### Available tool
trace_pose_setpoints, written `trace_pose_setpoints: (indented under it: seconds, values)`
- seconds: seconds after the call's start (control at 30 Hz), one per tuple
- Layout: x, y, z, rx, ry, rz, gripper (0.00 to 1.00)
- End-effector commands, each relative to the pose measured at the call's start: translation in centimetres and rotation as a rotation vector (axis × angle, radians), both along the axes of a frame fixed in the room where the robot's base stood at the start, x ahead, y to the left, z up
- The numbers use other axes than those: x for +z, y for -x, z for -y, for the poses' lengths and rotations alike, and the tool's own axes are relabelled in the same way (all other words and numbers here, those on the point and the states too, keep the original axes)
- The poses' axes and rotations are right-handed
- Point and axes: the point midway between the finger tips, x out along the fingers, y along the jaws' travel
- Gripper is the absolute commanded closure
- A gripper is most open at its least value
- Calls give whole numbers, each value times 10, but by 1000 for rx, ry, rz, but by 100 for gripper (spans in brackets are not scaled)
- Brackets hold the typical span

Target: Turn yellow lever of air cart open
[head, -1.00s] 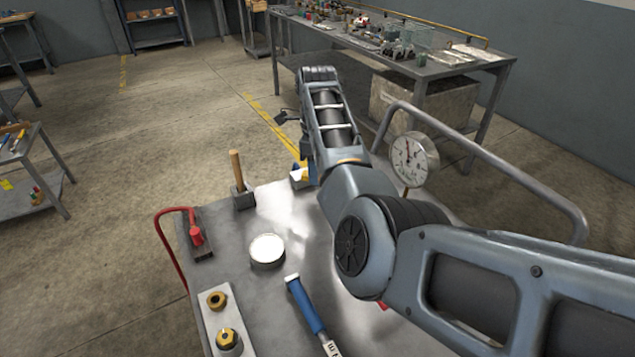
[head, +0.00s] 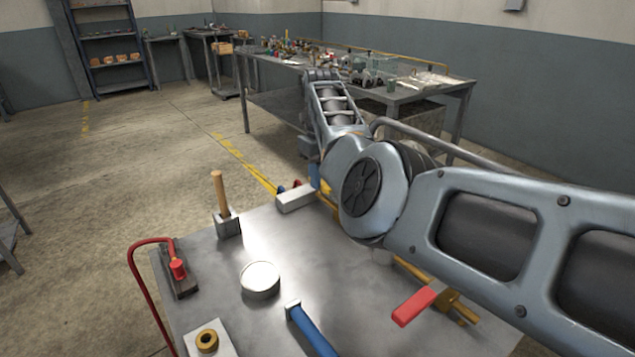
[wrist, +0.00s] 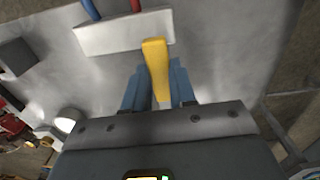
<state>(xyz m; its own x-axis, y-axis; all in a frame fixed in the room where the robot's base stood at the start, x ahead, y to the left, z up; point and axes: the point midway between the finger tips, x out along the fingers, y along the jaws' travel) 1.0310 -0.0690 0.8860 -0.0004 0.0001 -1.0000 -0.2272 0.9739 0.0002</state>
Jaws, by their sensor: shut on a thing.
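In the wrist view the yellow lever (wrist: 155,56) stands between the two blue fingers of my gripper (wrist: 158,72). The fingers are shut on it, and its rounded end sticks out past the fingertips. In the head view my arm covers most of the gripper and the lever. The cart's metal top (head: 225,272) lies below my arm. A red lever (head: 413,306) on a brass valve (head: 452,303) shows on the cart, to the right and nearer than the gripper.
A white block (head: 296,199) with red and blue pieces sits close to the gripper. A wooden-handled mallet (head: 220,195), a round white-topped tin (head: 260,279), a red hose (head: 135,270) and a blue-handled tool (head: 312,328) stand on the cart. A cluttered workbench (head: 410,97) is behind.

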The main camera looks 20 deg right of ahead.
Motion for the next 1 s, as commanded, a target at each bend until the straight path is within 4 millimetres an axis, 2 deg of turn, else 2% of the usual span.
trace_pose_setpoints:
  seconds: [0.63, 0.67, 0.9, 1.0]
  values:
    - [1, -1, 5, -51, 0, 3, 100]
    - [1, -1, 5, -51, 0, 3, 72]
    - [0, -1, 5, -48, 1, 2, 49]
    - [0, -1, 4, -47, 0, 1, 49]
